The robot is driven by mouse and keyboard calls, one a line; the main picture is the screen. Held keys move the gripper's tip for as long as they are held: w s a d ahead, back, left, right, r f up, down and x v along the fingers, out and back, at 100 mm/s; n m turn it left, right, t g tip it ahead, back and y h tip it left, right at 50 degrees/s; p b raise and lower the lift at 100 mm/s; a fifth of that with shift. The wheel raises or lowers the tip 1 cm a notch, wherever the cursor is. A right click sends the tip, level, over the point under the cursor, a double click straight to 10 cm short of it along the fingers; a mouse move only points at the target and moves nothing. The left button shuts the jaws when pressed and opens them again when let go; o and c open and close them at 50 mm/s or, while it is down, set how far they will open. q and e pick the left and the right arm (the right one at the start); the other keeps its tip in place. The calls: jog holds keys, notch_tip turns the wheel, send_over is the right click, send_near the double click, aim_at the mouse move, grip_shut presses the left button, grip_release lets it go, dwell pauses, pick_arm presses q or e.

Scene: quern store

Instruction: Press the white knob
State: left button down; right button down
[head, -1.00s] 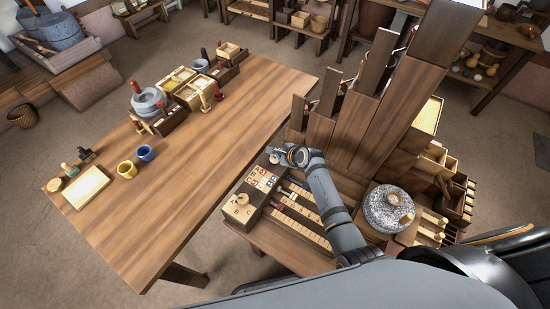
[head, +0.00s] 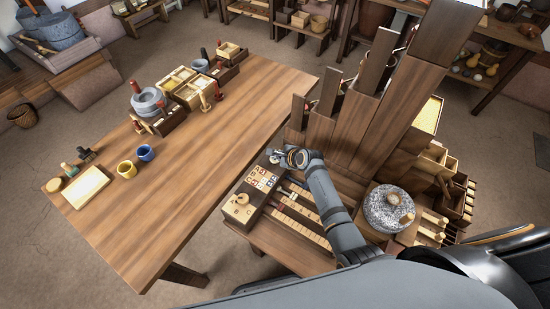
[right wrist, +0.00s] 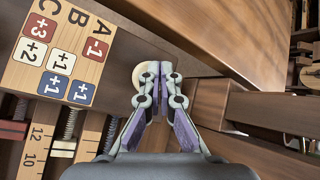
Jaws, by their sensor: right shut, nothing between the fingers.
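The white knob (right wrist: 139,76) is a pale round disc on the dark wood of the console, beside the card with letters and numbers (right wrist: 58,52). In the right wrist view the tips of my right gripper (right wrist: 153,80) are together and overlap the knob's right part. I cannot tell whether they touch it. In the head view my right gripper (head: 279,157) is over the far end of the console (head: 254,189), and the knob is hard to make out there. My left gripper is not in view.
Tall dark wooden boards (head: 365,130) rise just right of my right gripper. A grey millstone (head: 389,208) stands near my right arm. Sliders with number scales (head: 297,211) lie beside the card. A long table (head: 200,160) with cups and boxes is to the left.

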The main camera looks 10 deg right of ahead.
jog(key=shift+f+b, duration=0.35)
jog(key=shift+f, duration=0.35)
dwell(0.5)
jog(key=shift+s+r, duration=0.1)
jog(key=shift+r+p, duration=1.15)
jog(key=shift+p, duration=0.3)
notch_tip(320, 180, up, 5)
jog(key=p, duration=0.6)
jog(key=shift+r, duration=0.1)
